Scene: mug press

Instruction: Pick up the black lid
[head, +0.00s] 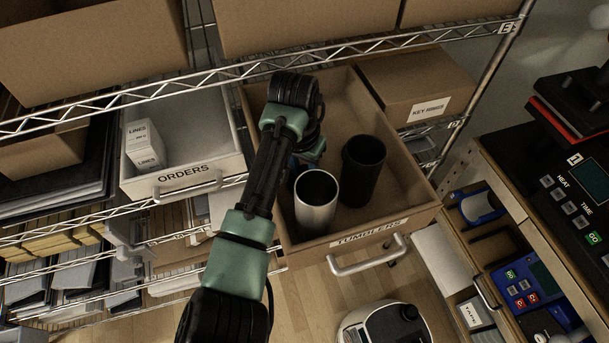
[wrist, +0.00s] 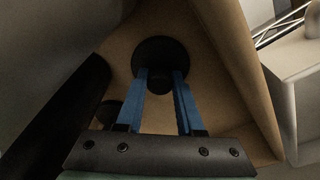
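A round black lid (wrist: 160,50) with a knob (wrist: 159,82) lies on the brown drawer floor in the wrist view. My gripper (wrist: 160,74) has its blue fingers apart, one on each side of the knob. I cannot tell if they touch it. Part of a second dark round thing (wrist: 107,113) shows at lower left, mostly hidden. In the head view my arm reaches into the tumblers drawer (head: 405,215), and the lid is hidden behind it.
A silver tumbler (head: 314,212) and a black tumbler (head: 360,180) stand upright in the drawer, right of my arm. The drawer walls are close around my gripper. An open orders drawer (head: 205,170) is at left, and a shelf rail (head: 385,47) runs above.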

